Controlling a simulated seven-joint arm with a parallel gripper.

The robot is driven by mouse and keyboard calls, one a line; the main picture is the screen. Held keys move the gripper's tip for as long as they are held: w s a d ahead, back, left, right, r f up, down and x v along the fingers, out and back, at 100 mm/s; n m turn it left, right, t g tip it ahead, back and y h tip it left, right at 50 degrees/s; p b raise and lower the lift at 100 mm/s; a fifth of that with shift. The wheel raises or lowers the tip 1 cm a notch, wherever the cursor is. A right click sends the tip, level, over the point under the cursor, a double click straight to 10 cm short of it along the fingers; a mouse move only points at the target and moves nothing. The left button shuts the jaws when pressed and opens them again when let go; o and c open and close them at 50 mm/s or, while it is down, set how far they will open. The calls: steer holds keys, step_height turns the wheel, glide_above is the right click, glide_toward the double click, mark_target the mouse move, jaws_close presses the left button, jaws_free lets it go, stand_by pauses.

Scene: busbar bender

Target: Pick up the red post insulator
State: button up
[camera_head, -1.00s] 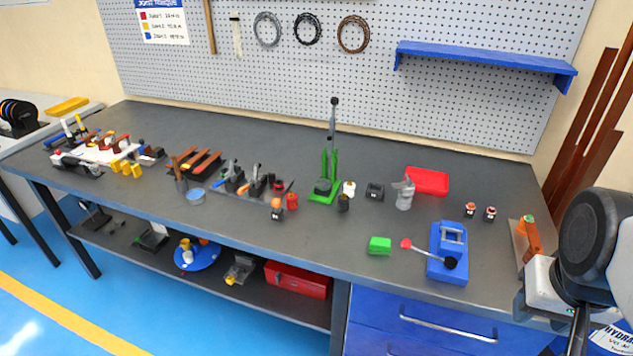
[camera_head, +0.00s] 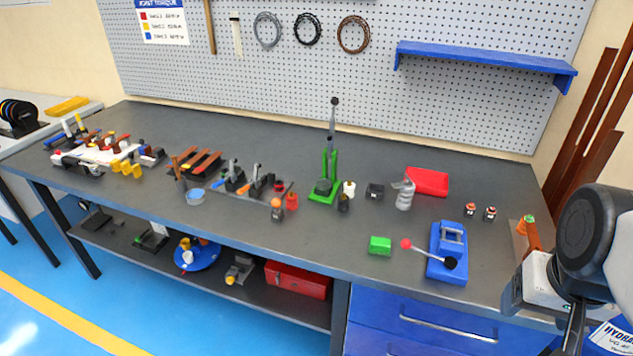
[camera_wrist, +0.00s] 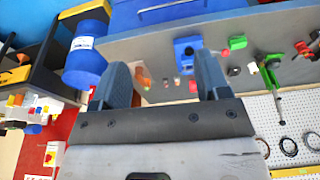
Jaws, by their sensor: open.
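A small red cylinder (camera_head: 291,201), which looks like the red post insulator, stands upright on the grey workbench (camera_head: 330,235), left of the green lever press (camera_head: 325,186). A dark block with an orange top (camera_head: 277,209) stands close at its left. In the wrist view a small red thing (camera_wrist: 302,47) near the right edge may be the same insulator; I cannot tell for sure. My gripper (camera_wrist: 162,62) is open and empty, with both fingers apart, at the bench's right end, far from the red cylinder. Its fingers cannot be made out in the head view.
A blue device with a red-knobbed lever (camera_head: 447,253), a green block (camera_head: 380,245), a red tray (camera_head: 427,181) and a grey fitting (camera_head: 404,194) lie right of the press. Two small orange-topped parts (camera_head: 480,212) stand near the right end. The bench's front middle is clear.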

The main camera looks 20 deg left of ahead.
steer(key=w+a+f+m+g+y, duration=0.2)
steer(key=w+a+m+y, duration=0.3)
steer(key=w+a, duration=0.85)
steer(key=m+y, duration=0.7)
steer(key=m, duration=0.2)
glide_toward(296, 198)
steer(key=s+d+r, duration=0.7)
steer(key=s+r, duration=0.1)
steer(key=w+a+f+m+t, duration=0.1)
steer(key=w+a+f+m, duration=0.1)
steer(key=a+f, duration=0.1)
steer(key=w+a+f+m, duration=0.2)
steer(key=a+f, duration=0.1)
steer(key=w+a+f+m+t+y, duration=0.1)
steer(key=w+a+f+m, duration=0.1)
steer(key=a+f, duration=0.2)
steer(key=shift+w+a+f+t, duration=0.1)
steer(key=shift+w+t, duration=0.2)
steer(key=shift+w+a+f+m, duration=0.2)
steer(key=shift+a+f+m, duration=0.05)
steer(key=shift+f+m, duration=0.1)
steer(key=shift+x, duration=1.25)
